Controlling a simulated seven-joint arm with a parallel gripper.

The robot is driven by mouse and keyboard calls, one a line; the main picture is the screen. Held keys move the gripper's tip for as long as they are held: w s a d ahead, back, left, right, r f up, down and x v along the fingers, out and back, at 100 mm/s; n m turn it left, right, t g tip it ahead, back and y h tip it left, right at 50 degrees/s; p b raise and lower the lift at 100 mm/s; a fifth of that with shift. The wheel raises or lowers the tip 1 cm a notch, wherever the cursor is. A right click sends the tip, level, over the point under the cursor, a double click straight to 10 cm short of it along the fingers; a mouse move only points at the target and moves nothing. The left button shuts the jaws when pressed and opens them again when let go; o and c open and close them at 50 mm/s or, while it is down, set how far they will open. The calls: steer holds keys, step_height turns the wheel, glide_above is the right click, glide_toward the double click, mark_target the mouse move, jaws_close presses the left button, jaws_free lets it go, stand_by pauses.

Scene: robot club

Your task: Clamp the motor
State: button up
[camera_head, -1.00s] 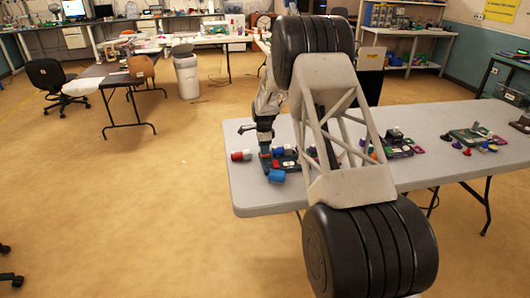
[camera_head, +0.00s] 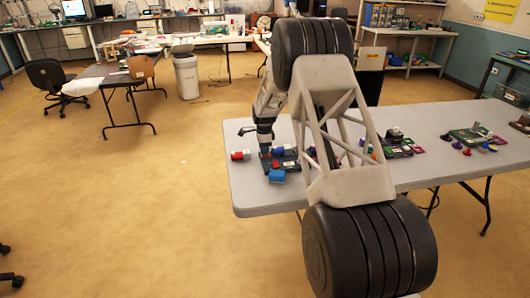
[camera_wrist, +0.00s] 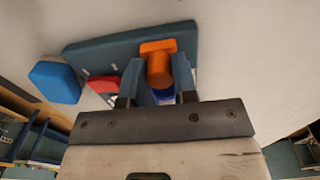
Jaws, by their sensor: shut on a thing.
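My gripper (camera_wrist: 159,80) is shut on an orange T-shaped piece (camera_wrist: 158,48) that stands between its two fingers in the wrist view. A blue part (camera_wrist: 163,96) shows just below the orange piece, close to the jaws. Under them is a dark blue-grey base plate (camera_wrist: 95,49), with a red piece (camera_wrist: 103,84) to the left of the fingers. In the head view the plate (camera_head: 290,166) lies near the left end of the table, and my arm partly hides the fingertips. I cannot tell for sure which part is the motor.
A blue block (camera_head: 276,176) lies in front of the plate; it also shows in the wrist view (camera_wrist: 55,80). A red and white cylinder (camera_head: 240,155) lies left of the plate on the grey table (camera_head: 245,195). Several boards and coloured pieces (camera_head: 480,137) lie to the right.

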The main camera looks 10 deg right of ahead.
steer(key=shift+d, duration=1.35)
steer(key=o, duration=0.5)
steer(key=shift+r, duration=0.15)
steer(key=shift+r, duration=2.85)
